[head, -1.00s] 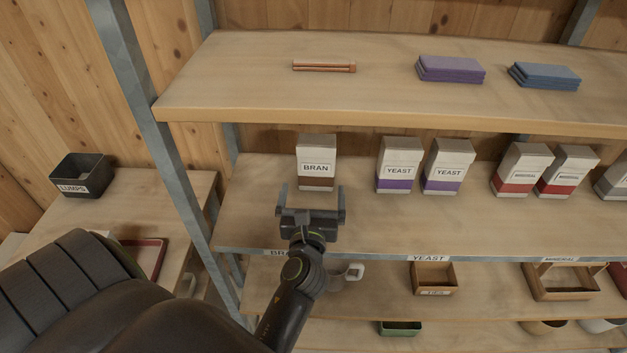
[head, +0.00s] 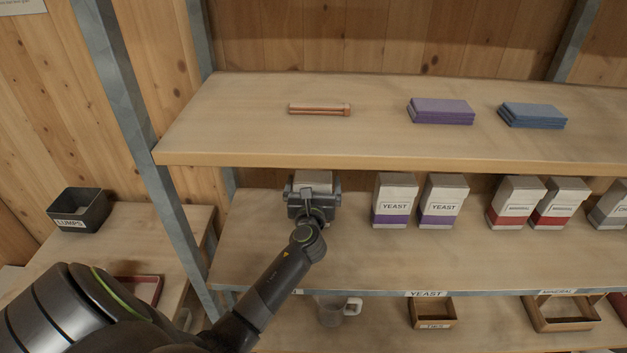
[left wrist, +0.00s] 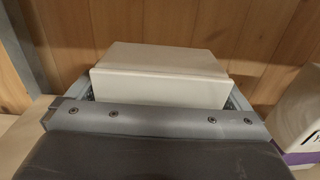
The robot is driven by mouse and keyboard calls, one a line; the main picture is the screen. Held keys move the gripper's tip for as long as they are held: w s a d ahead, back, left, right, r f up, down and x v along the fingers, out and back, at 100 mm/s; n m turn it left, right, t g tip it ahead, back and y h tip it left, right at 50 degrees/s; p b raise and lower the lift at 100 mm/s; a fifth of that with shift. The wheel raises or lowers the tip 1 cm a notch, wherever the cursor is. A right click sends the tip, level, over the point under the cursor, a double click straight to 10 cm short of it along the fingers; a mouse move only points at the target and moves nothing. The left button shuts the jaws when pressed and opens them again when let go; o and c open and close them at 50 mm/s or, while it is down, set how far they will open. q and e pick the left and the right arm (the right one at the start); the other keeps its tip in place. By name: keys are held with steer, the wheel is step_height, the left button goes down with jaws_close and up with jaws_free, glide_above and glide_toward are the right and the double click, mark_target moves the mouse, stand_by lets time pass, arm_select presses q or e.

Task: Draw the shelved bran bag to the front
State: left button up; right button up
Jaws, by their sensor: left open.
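The bran bag (head: 314,177) stands on the middle shelf (head: 400,257), towards its left end. In the head view only its pale top shows above my left gripper (head: 313,190); its label is hidden. In the left wrist view the white bag (left wrist: 160,75) is just beyond the gripper's dark body, with its top and upper front face showing. My left gripper is open, and its fingers seem to reach along both sides of the bag. I cannot tell whether they touch it. My right gripper is not in view.
Two yeast bags (head: 394,200) stand to the right on the same shelf, with red-banded bags (head: 515,202) further right. The upper shelf (head: 250,130) hangs above, holding flat stacks. A metal post (head: 130,110) rises at the left. A mug (head: 331,310) sits below.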

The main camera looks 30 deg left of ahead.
arm_select(q)
steer(key=shift+w+a, duration=0.35)
steer(key=shift+w, duration=0.2)
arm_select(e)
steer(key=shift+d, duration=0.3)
arm_select(q)
steer(key=c, duration=0.8)
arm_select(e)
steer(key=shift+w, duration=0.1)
arm_select(q)
steer(key=shift+s, duration=0.1)
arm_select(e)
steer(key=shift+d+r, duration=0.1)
